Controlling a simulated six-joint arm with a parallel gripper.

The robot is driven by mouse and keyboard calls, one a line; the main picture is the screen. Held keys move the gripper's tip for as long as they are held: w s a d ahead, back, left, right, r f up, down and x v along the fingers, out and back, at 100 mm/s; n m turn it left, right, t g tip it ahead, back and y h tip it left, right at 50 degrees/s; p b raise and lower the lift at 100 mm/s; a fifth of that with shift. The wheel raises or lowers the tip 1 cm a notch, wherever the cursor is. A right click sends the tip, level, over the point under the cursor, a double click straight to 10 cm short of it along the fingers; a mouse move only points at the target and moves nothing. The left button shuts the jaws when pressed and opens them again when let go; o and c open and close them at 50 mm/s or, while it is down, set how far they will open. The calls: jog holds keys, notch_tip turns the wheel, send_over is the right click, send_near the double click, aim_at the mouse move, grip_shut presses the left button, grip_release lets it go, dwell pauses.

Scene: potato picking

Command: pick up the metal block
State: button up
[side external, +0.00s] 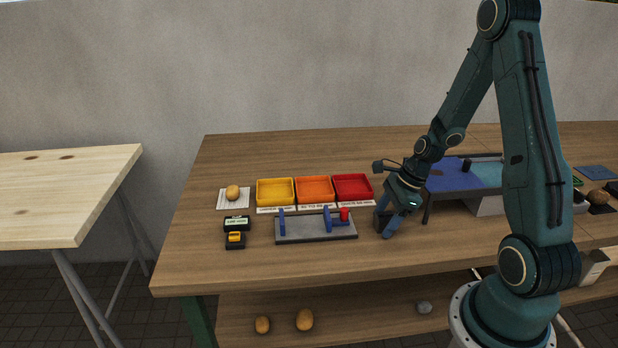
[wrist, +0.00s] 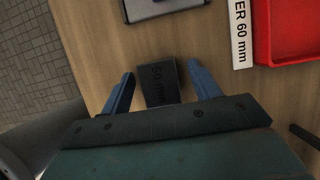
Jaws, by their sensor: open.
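The metal block (wrist: 159,82) is a dark block marked "50 mm", lying on the wooden table. In the wrist view my gripper (wrist: 159,80) is open, with one blue finger on each side of the block and a small gap on both sides. In the side view my gripper (side external: 385,224) is low at the table, right of the grey gauge fixture. The block (side external: 379,221) shows there as a dark shape beside the fingers, partly hidden by them. Whether the fingers touch the table is unclear.
The grey fixture (side external: 315,232) with blue posts and a red knob stands left of my gripper. Yellow (side external: 275,193), orange (side external: 314,190) and red (side external: 352,189) trays stand behind it. A blue-topped unit (side external: 445,178) is close on the right. The table's front edge is near.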

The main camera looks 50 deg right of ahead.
aim_at(386, 215)
jog(key=c, duration=1.2)
jog(key=shift+r, duration=0.1)
notch_tip(386, 215, up, 20)
dwell(0.4)
dwell(0.4)
